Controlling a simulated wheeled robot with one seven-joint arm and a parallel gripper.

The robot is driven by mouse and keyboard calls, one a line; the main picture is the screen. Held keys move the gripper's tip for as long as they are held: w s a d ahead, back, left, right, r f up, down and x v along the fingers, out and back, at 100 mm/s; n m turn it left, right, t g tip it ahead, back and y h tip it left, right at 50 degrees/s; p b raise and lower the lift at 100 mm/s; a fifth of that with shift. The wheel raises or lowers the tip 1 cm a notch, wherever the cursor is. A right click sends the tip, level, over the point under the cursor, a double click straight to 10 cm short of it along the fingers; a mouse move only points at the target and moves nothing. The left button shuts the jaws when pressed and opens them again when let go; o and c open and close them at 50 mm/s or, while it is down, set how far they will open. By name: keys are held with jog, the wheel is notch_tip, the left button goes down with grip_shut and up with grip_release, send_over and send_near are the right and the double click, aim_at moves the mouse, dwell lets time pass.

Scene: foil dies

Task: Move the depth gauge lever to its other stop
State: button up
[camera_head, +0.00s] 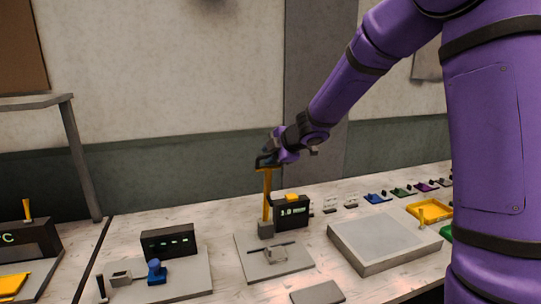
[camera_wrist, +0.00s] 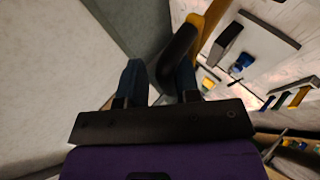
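The depth gauge stands mid-table: a grey base plate (camera_head: 275,262), a black display (camera_head: 291,212) reading about 1.0, and an upright yellow post (camera_head: 267,195). A yellow arm tops the post, and my gripper (camera_head: 267,160) is up against it, hiding its end. In the wrist view a black handle (camera_wrist: 179,50) on a yellow arm (camera_wrist: 212,18) reaches toward my gripper (camera_wrist: 160,78). The two fingers are apart. The handle's near end lies between them, close to the right finger; I cannot tell whether it touches.
A device with a black display (camera_head: 168,241) and blue knob (camera_head: 156,272) stands at left. A grey slab (camera_head: 385,240) and a yellow tray (camera_head: 431,209) are at right. Small coloured parts (camera_head: 400,192) line the back. A wall is close behind my gripper.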

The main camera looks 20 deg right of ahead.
jog(key=shift+s+f, duration=0.15)
jog(key=shift+f, duration=0.05)
jog(key=v, duration=1)
jog(key=shift+s+d+r, duration=0.15)
jog(key=shift+s+r, duration=0.05)
jog(key=shift+r, duration=0.2)
